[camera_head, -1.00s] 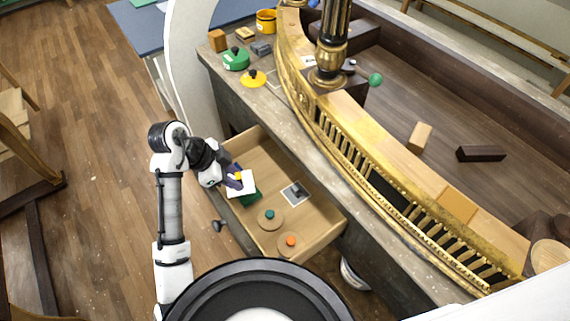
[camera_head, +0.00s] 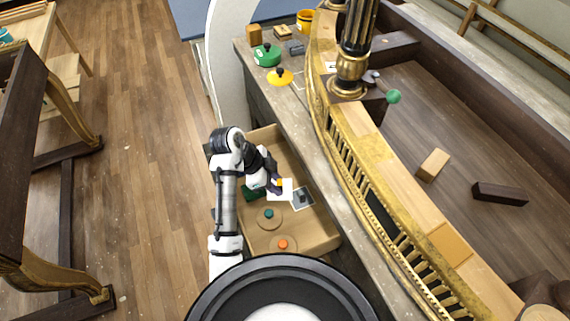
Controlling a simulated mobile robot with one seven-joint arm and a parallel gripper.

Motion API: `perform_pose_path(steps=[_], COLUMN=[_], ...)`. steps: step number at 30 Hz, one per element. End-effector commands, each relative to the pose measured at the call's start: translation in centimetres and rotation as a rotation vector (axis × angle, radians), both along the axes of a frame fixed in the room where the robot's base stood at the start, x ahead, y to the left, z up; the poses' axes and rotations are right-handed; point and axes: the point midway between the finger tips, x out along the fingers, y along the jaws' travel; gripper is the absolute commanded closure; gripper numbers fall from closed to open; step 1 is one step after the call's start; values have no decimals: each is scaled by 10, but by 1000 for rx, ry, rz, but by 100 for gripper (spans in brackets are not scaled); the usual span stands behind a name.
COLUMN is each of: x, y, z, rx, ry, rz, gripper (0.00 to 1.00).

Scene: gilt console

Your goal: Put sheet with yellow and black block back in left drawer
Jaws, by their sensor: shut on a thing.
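The open wooden drawer (camera_head: 313,230) is pulled out below the console top. The white sheet (camera_head: 287,194) with a small yellow and black block (camera_head: 280,183) is over the drawer's inside. My gripper (camera_head: 277,184) is shut on the block, and its fingers partly hide it. I cannot tell whether the sheet touches the drawer bottom or hangs just above it.
Inside the drawer are a grey sheet with a dark block (camera_head: 302,198), a dark green piece (camera_head: 253,193), a disc with a teal knob (camera_head: 269,214) and a disc with an orange knob (camera_head: 283,245). Green (camera_head: 267,55) and yellow (camera_head: 280,77) lids lie on the console top.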

Motion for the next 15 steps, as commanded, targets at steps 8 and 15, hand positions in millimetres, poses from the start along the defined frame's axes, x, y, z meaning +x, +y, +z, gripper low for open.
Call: perform_pose_path(steps=[8,15], x=[52,94], y=[-6,-12], z=[-32,-51], rx=[6,2], ry=[2,-1], rz=[-6,-3], gripper=[87,87])
